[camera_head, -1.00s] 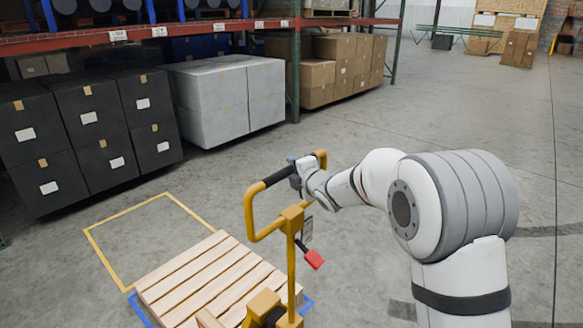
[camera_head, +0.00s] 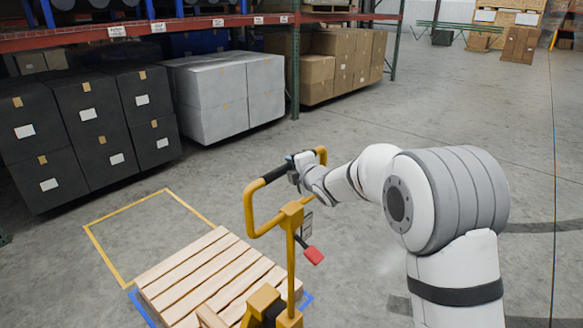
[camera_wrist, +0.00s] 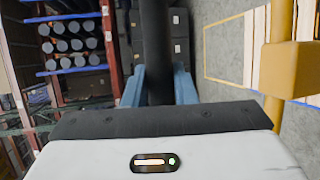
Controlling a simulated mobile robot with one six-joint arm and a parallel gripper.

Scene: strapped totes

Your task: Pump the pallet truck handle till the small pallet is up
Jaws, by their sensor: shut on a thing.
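The yellow pallet truck handle (camera_head: 249,212) stands upright in the head view, a loop with a black grip along its top bar (camera_head: 278,174). My gripper (camera_head: 299,168) is shut on this black grip. In the wrist view the dark grip (camera_wrist: 156,50) runs between the two blue fingers (camera_wrist: 157,86). A red-tipped lever (camera_head: 313,255) sticks out below the loop on the right. The small wooden pallet (camera_head: 205,270) lies low in front of the truck, within a blue outline (camera_head: 140,308). Its gap to the floor cannot be told. The truck's lower part is cut off by the frame.
A yellow floor outline (camera_head: 104,254) lies behind the pallet, empty in its visible part. Black boxes (camera_head: 90,118), grey boxes (camera_head: 221,100) and brown cartons (camera_head: 340,62) stand by the rack (camera_head: 190,27). The floor to the right is open.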

